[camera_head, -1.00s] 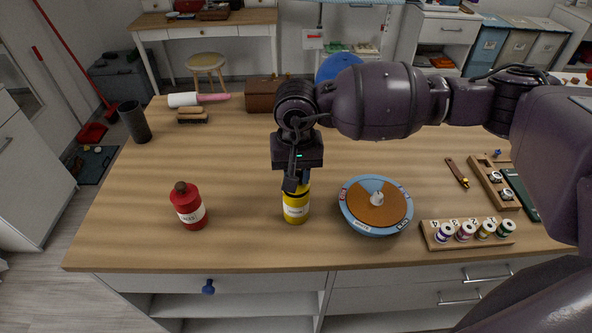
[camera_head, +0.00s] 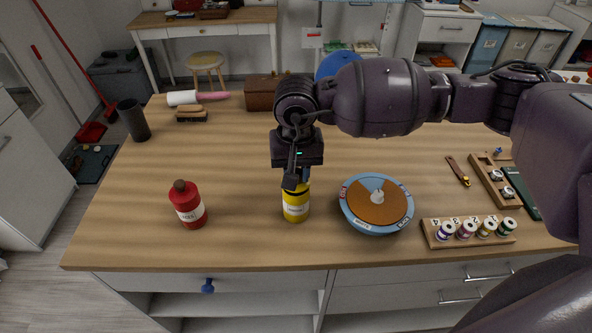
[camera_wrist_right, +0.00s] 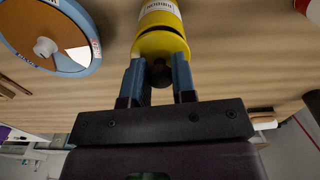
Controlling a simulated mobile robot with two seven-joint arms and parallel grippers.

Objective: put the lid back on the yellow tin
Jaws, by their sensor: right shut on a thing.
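The yellow tin (camera_head: 296,208) stands upright near the front middle of the wooden table, its white label facing front. My right gripper (camera_wrist_right: 158,77) points down over its top. Its blue fingers are shut on the dark knob of the yellow lid (camera_wrist_right: 160,44). The lid is lined up over the tin's body (camera_wrist_right: 160,16), with a dark curved line between them. I cannot tell whether the lid is fully seated. In the head view, my right gripper (camera_head: 296,182) hides much of the lid. My left gripper is not in view.
A red bottle (camera_head: 188,206) stands left of the tin. A round blue-rimmed turntable (camera_head: 347,213) lies close on the right. A numbered spool rack (camera_head: 470,240) is farther right. A dark cup (camera_head: 134,121) and brush (camera_head: 192,115) are at the back left. The table left of the tin is mostly clear.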

